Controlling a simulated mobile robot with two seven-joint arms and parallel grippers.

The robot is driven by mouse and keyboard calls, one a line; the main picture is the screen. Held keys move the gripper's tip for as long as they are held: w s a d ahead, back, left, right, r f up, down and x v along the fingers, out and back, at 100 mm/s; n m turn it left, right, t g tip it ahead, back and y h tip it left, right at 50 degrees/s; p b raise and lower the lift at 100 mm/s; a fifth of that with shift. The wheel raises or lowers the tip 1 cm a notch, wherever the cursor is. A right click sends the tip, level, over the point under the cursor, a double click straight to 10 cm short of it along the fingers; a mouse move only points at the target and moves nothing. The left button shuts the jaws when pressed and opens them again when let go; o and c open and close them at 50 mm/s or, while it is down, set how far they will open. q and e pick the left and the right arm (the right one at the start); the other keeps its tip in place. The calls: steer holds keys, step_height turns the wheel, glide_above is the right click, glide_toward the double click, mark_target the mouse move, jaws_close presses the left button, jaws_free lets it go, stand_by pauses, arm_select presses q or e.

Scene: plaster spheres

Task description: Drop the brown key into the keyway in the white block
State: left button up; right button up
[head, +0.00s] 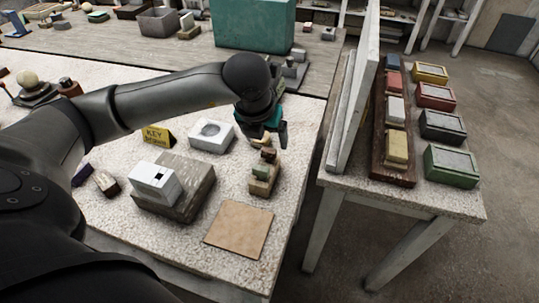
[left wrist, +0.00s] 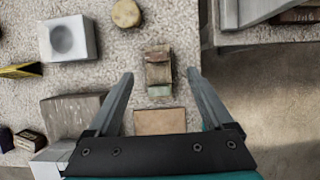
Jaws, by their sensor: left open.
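The white block (head: 155,184) has a small dark square opening in its top and sits on a grey weathered block (head: 197,190). A yellow sign (head: 157,136) reading "KEY brown" stands behind it. A small brown piece (head: 268,154), which looks like the brown key, is on a beige stepped stand (head: 262,187) with a green piece (head: 260,173). The stand also shows in the left wrist view (left wrist: 158,70), between the fingers in the picture. My left gripper (left wrist: 160,76) is open and empty, above the stand; contact cannot be told. My right gripper is not in view.
A white block with a round hollow (head: 211,135) stands behind the grey block. A flat tan square (head: 238,229) lies near the table's front edge. A purple piece (head: 81,174) and a dark small block (head: 106,184) lie left. An upright pale panel (head: 352,90) stands on the right table.

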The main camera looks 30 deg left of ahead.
mark_target(268, 150)
arm_select(q)
steer(key=x, duration=0.3)
steer(key=shift+w+f, duration=0.2)
steer(key=shift+f, duration=0.2)
steer(key=shift+w+a+f, duration=0.1)
steer(key=shift+a+f, duration=0.05)
steer(key=shift+f, duration=0.15)
steer(key=shift+a+b+x, duration=0.2)
steer(key=shift+b+x, duration=0.1)
steer(key=shift+x, duration=1.95)
steer(key=shift+r, duration=0.1)
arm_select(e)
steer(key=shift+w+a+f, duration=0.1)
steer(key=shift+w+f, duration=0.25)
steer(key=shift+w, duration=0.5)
arm_select(q)
steer(key=shift+c, duration=0.3)
jaws_close()
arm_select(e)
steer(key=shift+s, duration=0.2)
